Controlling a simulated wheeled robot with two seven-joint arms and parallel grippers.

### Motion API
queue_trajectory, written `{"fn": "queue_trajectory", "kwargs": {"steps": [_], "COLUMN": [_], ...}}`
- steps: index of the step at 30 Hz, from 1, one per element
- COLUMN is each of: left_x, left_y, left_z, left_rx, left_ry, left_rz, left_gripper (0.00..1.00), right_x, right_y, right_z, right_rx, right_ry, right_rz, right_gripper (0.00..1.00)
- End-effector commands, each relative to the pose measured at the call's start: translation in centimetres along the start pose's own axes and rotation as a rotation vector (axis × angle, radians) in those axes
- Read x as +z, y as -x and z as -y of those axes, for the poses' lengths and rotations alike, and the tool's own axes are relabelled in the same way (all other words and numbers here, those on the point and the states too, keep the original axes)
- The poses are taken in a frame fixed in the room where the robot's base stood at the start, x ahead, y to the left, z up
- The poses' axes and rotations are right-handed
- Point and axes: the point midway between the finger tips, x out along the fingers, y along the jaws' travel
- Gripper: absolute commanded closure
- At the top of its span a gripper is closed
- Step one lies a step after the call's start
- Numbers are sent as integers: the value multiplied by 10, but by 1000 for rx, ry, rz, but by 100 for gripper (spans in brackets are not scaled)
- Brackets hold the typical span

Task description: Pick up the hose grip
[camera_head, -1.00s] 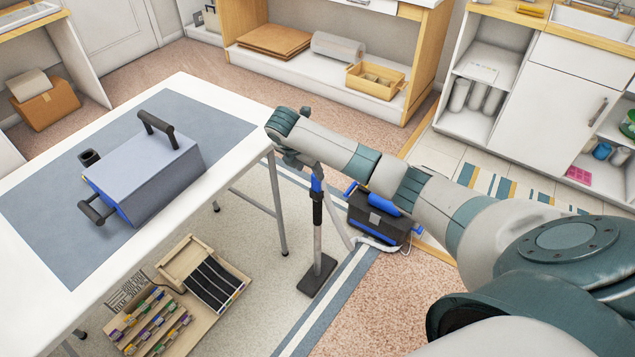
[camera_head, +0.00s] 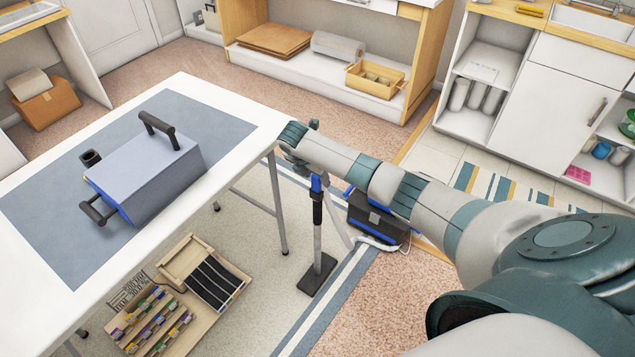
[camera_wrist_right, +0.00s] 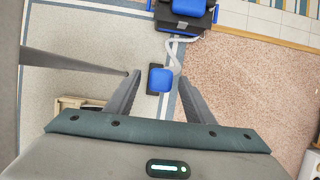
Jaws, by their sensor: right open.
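The hose grip (camera_head: 317,184) is the blue and black top end of an upright grey wand that stands on a dark flat foot on the floor. A pale hose runs from it toward a black and blue vacuum box (camera_head: 377,219). In the right wrist view the blue hose grip (camera_wrist_right: 160,80) shows from above, between the two fingers. My right gripper (camera_wrist_right: 159,75) is open and empty, pointing down over it; contact cannot be told. In the head view my right wrist hangs just above the hose grip, its fingers mostly hidden. My left gripper is not in view.
A white table (camera_head: 225,110) with a blue-grey case (camera_head: 148,178) stands to the left, its corner close to my right wrist. Wooden trays (camera_head: 205,275) lie on the floor below. The vacuum box sits partly behind my right forearm. Carpet to the front right is clear.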

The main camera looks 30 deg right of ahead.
Motion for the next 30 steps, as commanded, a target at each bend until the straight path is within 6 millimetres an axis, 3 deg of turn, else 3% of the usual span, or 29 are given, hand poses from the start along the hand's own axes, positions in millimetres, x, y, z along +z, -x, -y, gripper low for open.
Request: {"fn": "queue_trajectory", "kwargs": {"steps": [5, 22, 27, 30], "left_x": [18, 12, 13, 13], "left_y": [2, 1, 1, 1], "left_z": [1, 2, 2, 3], "left_rx": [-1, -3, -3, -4], "left_ry": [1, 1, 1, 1], "left_rz": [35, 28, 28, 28], "left_gripper": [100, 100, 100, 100], "right_x": [0, 0, 0, 0], "right_y": [-19, -24, -24, -23], "right_z": [0, 1, 1, 1], "right_rx": [-1, 0, 0, 0], "right_ry": [0, 0, 0, 0], "right_rz": [0, 1, 1, 1], "right_gripper": [52, 52, 92, 96]}}
